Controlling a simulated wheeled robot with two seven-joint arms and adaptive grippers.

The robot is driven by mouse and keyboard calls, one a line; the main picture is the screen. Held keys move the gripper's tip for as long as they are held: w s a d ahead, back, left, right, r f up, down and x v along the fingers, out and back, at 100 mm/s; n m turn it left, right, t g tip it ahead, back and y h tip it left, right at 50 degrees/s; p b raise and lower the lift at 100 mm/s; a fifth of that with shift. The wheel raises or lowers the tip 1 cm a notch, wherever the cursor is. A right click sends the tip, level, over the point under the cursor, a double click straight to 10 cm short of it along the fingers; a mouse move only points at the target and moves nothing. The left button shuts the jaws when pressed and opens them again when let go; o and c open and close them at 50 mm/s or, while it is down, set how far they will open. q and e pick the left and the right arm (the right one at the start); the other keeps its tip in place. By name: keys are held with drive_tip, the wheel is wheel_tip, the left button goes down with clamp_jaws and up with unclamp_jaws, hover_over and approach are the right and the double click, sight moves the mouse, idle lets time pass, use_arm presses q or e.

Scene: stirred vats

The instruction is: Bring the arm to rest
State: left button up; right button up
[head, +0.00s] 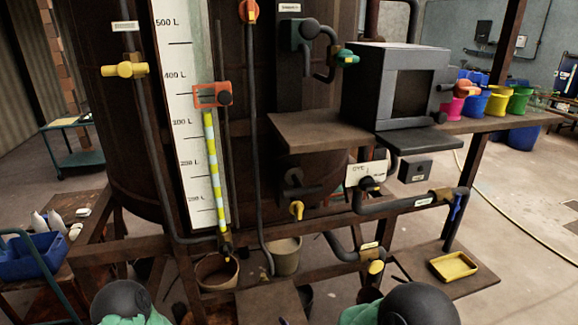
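Dark rounded parts of my two arms, with green pieces beside them, show at the bottom edge of the head view. My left arm (121,300) is at the lower left, and my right arm (418,304) is right of centre. Neither gripper's fingers show, so I cannot see whether they hold anything. Both arm parts appear low, in front of the large brown vat (130,170). Most of each arm is cut off by the frame.
A level gauge (196,120) with an orange marker (212,95) stands on the vat. A dark box (365,90) sits on a shelf at right, near colored buckets (497,104). Pipes, valves and a yellow tray (453,266) are nearby. Open floor lies at right.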

drive_tip(key=s+d+f+m+g, duration=0.1)
drive_tip(key=s+d+f+g, duration=0.25)
drive_tip(key=f, duration=0.35)
drive_tip(key=s+d+f+m+g, duration=0.1)
drive_tip(key=s+d+f+g, duration=0.1)
drive_tip(key=s+d+f, duration=0.4)
drive_tip(key=s+d+f+m+g, duration=0.2)
drive_tip(key=s+f+g, duration=0.3)
drive_tip(key=s, duration=0.8)
wheel_tip(320, 180, down, 3)
drive_tip(key=shift+d+r+m, duration=0.1)
drive_tip(key=shift+d+m, duration=0.2)
drive_tip(key=shift+d, duration=0.6)
drive_tip(key=shift+w, duration=0.15)
